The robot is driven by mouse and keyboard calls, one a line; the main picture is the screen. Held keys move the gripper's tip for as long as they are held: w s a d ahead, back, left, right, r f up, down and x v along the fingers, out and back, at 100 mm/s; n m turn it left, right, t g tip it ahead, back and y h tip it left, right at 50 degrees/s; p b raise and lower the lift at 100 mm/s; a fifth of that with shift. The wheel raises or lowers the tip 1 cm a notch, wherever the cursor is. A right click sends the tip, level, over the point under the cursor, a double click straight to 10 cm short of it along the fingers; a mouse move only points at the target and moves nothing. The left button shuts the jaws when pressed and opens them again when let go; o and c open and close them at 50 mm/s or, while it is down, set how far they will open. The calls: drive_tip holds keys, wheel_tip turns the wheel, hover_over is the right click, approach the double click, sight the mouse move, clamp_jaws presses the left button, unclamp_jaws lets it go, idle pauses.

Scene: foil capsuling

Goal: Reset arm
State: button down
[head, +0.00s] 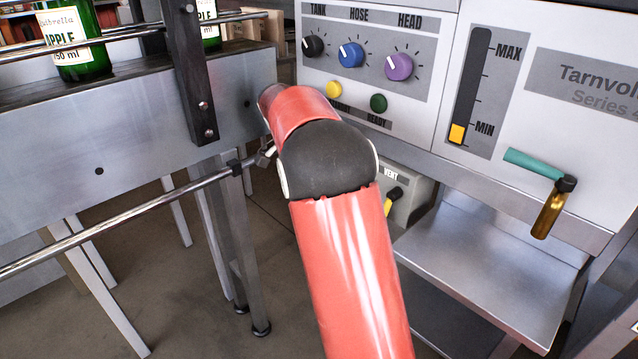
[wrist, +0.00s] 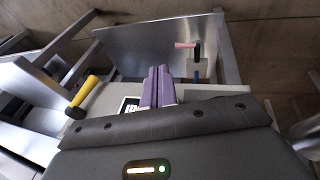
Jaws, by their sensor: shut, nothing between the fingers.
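My red arm (head: 350,270) with a dark elbow joint reaches across the middle of the head view, bent away toward the machine. Its far end and my gripper are hidden there behind the arm. In the wrist view, my gripper (wrist: 158,74) shows two purple fingers side by side, shut with nothing between them. The fingers point toward a grey metal plate. A yellow-handled lever (wrist: 86,92) is to their left, apart from them. A small pink-handled part (wrist: 186,45) is beyond them to the right.
The machine panel (head: 362,88) carries knobs, a level slider (head: 457,133) near MIN and a green-handled tap (head: 535,164). A vent box with a yellow lever (head: 391,203) sits below. A metal shelf (head: 480,265) is at right. A railed conveyor (head: 130,120) with green bottles (head: 75,60) is at left.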

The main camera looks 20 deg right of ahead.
drive_tip(key=shift+s+d, duration=0.1)
drive_tip(key=shift+d, duration=0.15)
